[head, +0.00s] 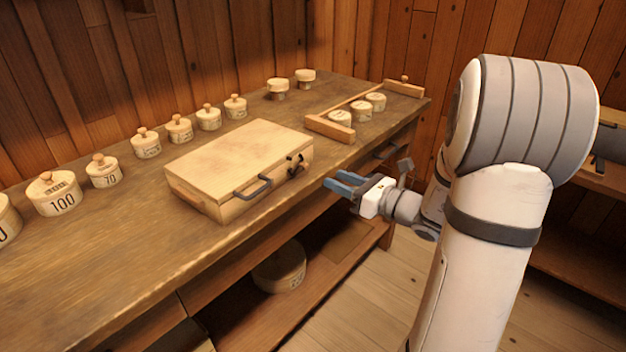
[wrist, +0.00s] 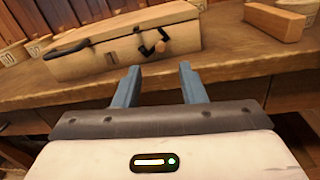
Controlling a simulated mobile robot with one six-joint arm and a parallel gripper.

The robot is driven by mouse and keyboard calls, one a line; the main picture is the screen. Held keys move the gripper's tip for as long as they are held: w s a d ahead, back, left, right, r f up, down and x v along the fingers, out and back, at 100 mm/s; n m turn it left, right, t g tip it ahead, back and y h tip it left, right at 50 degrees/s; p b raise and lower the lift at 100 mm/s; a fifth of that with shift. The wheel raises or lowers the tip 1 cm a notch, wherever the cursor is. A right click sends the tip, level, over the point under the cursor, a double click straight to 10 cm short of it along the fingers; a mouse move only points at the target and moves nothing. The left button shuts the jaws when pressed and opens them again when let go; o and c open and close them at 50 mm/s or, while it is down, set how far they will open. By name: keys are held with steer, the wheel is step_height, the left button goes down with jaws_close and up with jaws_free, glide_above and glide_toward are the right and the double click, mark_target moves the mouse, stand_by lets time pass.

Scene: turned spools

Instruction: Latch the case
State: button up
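The wooden case (head: 240,159) lies on the bench with its lid down.
Several lidded spools (head: 145,143) stand in a row behind the case. A wooden rack (head: 330,127) with small spools (head: 363,110) is to its right. A lower shelf holds a round box (head: 280,268). The bench top in front of the case is a narrow clear strip.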

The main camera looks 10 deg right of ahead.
mark_target(307, 167)
steer(key=x, duration=0.7)
steer(key=shift+w+a+b, duration=0.15)
steer(key=shift+w+b, duration=0.05)
steer(key=shift+b, duration=0.1)
steer(key=shift+c, duration=0.5)
jaws_close()
